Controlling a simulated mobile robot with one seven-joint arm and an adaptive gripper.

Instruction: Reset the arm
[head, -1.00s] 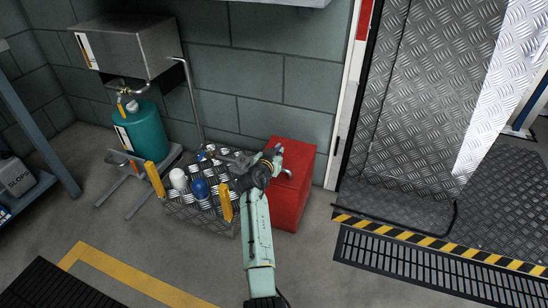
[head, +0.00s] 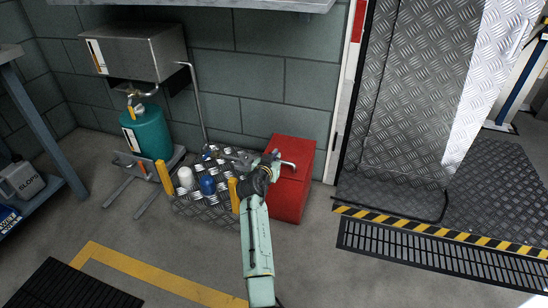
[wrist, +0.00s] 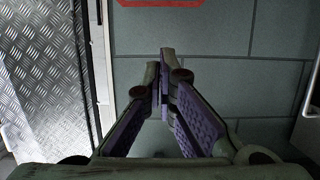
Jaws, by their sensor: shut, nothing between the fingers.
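My green arm reaches up from the bottom middle of the head view, and my gripper (head: 274,156) is at its far end, in front of the red box. In the wrist view my gripper (wrist: 165,62) has its purple-padded fingers closed together at the tips, with nothing between them. The fingers point toward the grey block wall (wrist: 225,45), and they look clear of it. In the head view the gripper's outline is small and partly merges with the red box behind it.
A red box (head: 291,198) stands against the wall beside a tread-plate stand (head: 205,212) holding a white-capped and a blue-capped item. A teal tank (head: 148,135) stands left under a steel cabinet (head: 140,48). A tread-plate door (head: 425,90) is right.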

